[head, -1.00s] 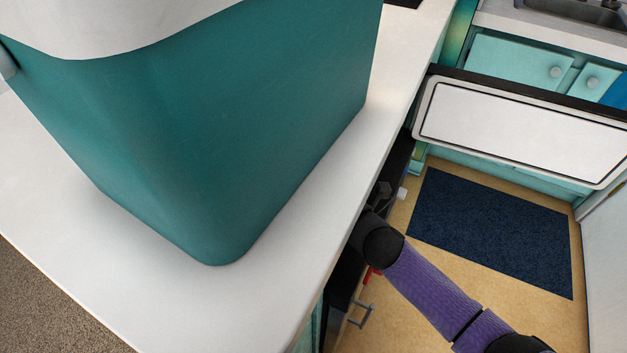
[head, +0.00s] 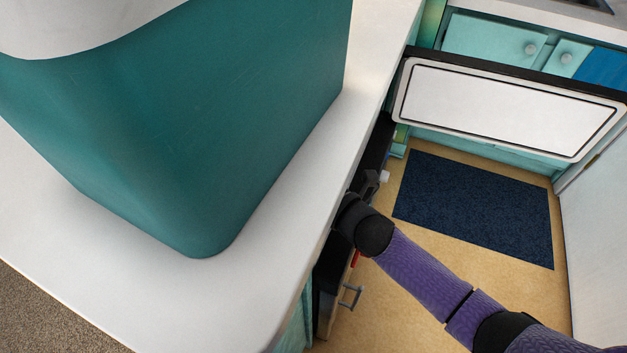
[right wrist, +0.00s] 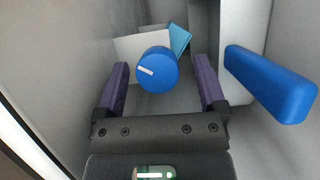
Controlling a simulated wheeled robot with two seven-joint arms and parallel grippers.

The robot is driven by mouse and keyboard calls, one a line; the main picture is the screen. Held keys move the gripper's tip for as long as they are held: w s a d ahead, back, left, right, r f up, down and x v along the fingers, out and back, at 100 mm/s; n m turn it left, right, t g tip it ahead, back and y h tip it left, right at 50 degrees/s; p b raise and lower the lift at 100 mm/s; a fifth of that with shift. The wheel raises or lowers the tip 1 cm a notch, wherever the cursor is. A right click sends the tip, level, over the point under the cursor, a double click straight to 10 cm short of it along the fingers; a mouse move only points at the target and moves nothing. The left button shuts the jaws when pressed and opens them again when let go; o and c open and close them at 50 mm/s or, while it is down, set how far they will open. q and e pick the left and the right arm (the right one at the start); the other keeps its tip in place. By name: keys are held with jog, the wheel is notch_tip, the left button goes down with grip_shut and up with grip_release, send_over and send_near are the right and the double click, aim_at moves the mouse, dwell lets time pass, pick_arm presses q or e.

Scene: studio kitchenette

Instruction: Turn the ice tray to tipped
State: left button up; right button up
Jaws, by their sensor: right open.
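A round blue knob (right wrist: 157,70) with a short white mark shows in the right wrist view, inside a pale grey compartment. Behind it are a white panel (right wrist: 130,46) and a light blue piece (right wrist: 180,38), perhaps parts of the ice tray; I cannot tell for sure. My right gripper (right wrist: 162,84) is open, its purple fingers on either side of the knob in the picture, with a gap on each side. In the head view my right arm reaches in from the lower right, and its fingers are not clearly visible by the counter edge. My left gripper is not in view.
A blue bar (right wrist: 270,83) sticks out close to the right finger. A white-lined open door (head: 505,105) stands beyond my right arm. A large teal container (head: 210,130) stands on the white counter (head: 245,290). A dark blue mat (head: 475,208) lies on the floor.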

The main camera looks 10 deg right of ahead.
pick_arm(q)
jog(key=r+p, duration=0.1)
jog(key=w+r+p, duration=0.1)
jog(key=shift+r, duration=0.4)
pick_arm(e)
jog(key=v, duration=0.9)
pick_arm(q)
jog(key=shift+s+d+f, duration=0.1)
pick_arm(e)
jog(key=shift+w+a, duration=0.1)
